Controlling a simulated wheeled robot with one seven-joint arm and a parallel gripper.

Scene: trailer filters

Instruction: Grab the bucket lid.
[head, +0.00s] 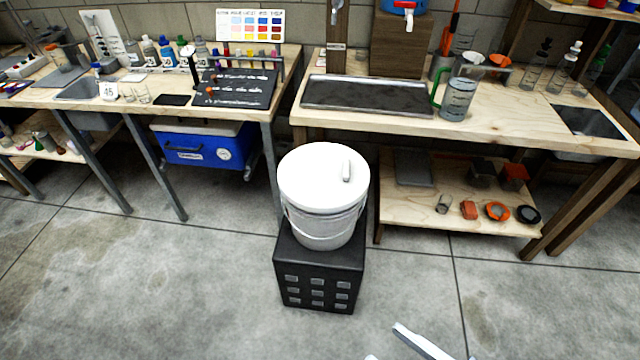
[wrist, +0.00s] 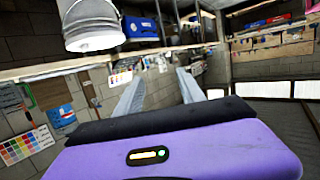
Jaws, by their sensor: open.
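The white round bucket lid (head: 322,177) lies on top of a white bucket (head: 325,230) in the middle of the head view. A short raised grip (head: 347,171) stands on the right part of the lid. The bucket stands upright on a black crate (head: 318,278). Only pale finger parts of my gripper (head: 384,341) show at the bottom edge of the head view, in front and to the right of the crate, well apart from the lid. In the wrist view my gripper (wrist: 160,72) has its two fingers spread with nothing between them. The lid cannot be made out there.
Two wooden workbenches stand behind the bucket, with a tray (head: 368,95) and a jug (head: 459,98) on the right one. A blue cooler (head: 203,145) sits under the left bench. The concrete floor around the crate is clear. A pale bucket (wrist: 92,25) shows at upper left in the wrist view.

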